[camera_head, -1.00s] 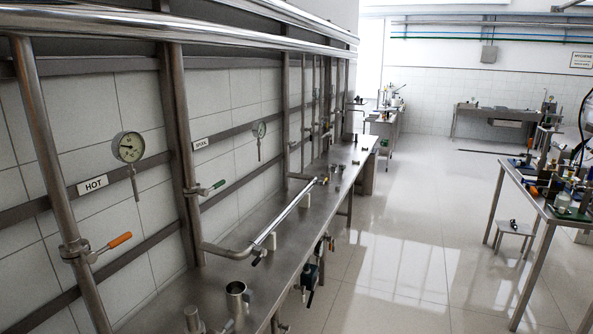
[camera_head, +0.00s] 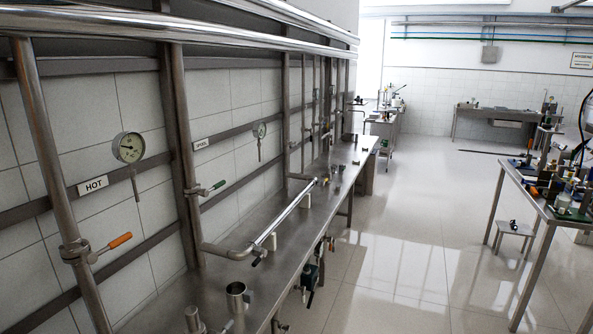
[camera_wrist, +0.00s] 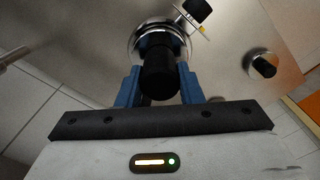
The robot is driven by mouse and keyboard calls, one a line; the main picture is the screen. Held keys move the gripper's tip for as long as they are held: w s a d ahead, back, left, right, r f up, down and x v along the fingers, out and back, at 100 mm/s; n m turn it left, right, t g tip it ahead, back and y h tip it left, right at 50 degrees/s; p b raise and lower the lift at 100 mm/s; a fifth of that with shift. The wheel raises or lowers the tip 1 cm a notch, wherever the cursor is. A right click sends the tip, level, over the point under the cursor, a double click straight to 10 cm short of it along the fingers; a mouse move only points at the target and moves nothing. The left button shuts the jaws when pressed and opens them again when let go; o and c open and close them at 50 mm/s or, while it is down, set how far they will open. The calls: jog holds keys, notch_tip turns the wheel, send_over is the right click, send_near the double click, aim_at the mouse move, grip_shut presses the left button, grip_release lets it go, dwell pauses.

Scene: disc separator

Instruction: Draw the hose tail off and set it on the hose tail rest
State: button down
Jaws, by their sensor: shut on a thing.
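In the wrist view, my gripper (camera_wrist: 159,72) has its two blue fingers closed on a dark cylindrical piece, which I take to be the hose tail (camera_wrist: 160,82). A round shiny metal collar (camera_wrist: 137,33) sits right at the far end of this piece. I cannot tell whether the piece is still seated in the collar or apart from it. My gripper does not show in the head view. I cannot pick out the hose tail rest for sure in either view.
In the wrist view, a black-handled fitting (camera_wrist: 197,12) is close beyond the collar, and a black knob on a round metal base (camera_wrist: 263,66) is to the right. In the head view, a long steel bench (camera_head: 216,277) carries pipework and an open metal cup (camera_head: 237,297).

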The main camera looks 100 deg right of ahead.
jog(key=shift+r+p, duration=1.9)
jog(key=shift+r, duration=1)
